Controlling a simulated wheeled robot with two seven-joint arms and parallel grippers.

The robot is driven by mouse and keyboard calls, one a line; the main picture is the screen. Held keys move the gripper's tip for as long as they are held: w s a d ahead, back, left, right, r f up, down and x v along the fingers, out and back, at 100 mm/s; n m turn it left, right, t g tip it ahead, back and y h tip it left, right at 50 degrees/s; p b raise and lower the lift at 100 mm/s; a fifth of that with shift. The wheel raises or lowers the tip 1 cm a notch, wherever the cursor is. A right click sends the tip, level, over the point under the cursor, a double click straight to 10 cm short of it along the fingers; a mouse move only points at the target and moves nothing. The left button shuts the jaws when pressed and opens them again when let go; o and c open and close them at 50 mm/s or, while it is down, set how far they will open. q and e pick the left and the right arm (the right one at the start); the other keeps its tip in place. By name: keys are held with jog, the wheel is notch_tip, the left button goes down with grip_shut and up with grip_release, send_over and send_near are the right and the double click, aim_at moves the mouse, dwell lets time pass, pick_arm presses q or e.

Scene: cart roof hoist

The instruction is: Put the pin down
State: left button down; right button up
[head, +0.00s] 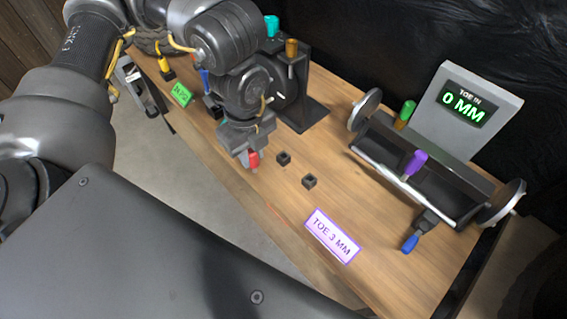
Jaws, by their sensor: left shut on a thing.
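My left gripper (250,155) points down over the near part of the wooden bench, left of the middle. It is shut on a red pin (254,160), whose lower end shows below the jaws near the bench top. I cannot tell whether the pin touches the wood. The gripper hides the pin's upper part. Two small black blocks with holes stand on the bench to the right of the pin, one close by (283,158) and one further right (309,181). My right gripper is not in view.
A toe gauge display (467,104) reading 0 MM stands behind an axle fixture with discs, a purple pin (415,163), a green one (406,110) and a blue handle (410,243). A "TOE 3 MM" sign (333,236) lies in front. A black stand (305,115) is behind the gripper.

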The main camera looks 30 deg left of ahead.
pick_arm(q)
jog(key=w+f, duration=0.9)
jog(key=w, duration=0.4)
jog(key=shift+w+d+f, duration=0.15)
jog(key=shift+w+f, duration=0.05)
jog(key=shift+w, duration=0.1)
jog(key=shift+w+f, duration=0.15)
jog(key=shift+f, duration=0.75)
jog(key=shift+w+f, duration=0.1)
jog(key=shift+f, duration=0.8)
jog(key=c, duration=1.2)
grip_release()
jog(key=shift+f, duration=0.15)
notch_tip(320, 180, up, 12)
jog(key=shift+r, duration=0.2)
